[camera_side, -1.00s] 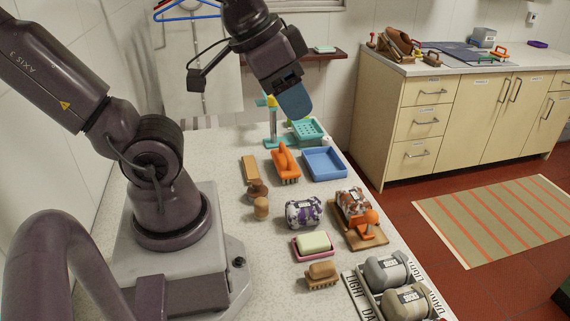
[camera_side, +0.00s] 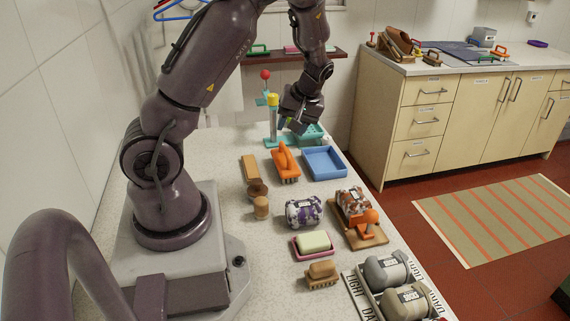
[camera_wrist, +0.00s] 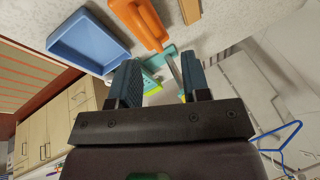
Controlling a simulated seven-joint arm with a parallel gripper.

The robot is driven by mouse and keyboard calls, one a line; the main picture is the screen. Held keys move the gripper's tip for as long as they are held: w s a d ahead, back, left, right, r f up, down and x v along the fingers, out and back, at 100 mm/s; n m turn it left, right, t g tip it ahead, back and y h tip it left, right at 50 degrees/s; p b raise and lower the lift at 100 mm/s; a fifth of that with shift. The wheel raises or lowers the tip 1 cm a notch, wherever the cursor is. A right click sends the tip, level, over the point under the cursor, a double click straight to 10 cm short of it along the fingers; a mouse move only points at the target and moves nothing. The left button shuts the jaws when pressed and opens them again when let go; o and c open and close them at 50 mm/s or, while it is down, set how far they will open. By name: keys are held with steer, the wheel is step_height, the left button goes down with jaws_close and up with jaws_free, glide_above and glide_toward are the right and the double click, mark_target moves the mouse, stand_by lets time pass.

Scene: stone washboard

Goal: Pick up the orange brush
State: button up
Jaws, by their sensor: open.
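The orange brush (camera_side: 284,160) stands bristles down on the speckled counter, left of the blue tray. Its orange handle is on top. In the wrist view the orange brush (camera_wrist: 146,22) shows at the top, beyond my fingertips and cut off by the frame edge. My gripper (camera_side: 292,126) is behind the brush at the far end of the counter, by the teal stand, apart from the brush. In the wrist view my gripper (camera_wrist: 160,80) has its two fingers apart with nothing held between them; the teal stand shows beyond the gap.
The blue tray (camera_side: 324,163) is right of the brush and a wooden block (camera_side: 250,168) is left. The teal stand (camera_side: 272,125) with a yellow top rises beside my gripper. A purple-white bundle (camera_side: 303,212) and a pink soap dish (camera_side: 312,244) lie nearer the camera.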

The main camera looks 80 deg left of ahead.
mark_target(286, 148)
steer(key=a+f+n, duration=0.1)
steer(key=f, duration=0.1)
steer(key=a+f+n, duration=0.1)
steer(key=a+f, duration=0.2)
steer(key=f, duration=0.1)
steer(key=shift+a+n+t+y, duration=0.3)
steer(key=shift+a+n+y, duration=0.1)
steer(key=shift+w+x, duration=0.15)
steer(key=shift+x, duration=0.75)
steer(key=shift+w+x, duration=0.2)
steer(key=shift+x, duration=0.7)
steer(key=shift+w+x, duration=0.15)
steer(key=shift+x, duration=0.8)
steer(key=shift+d+f, duration=0.1)
steer(key=shift+d, duration=0.05)
jaws_close()
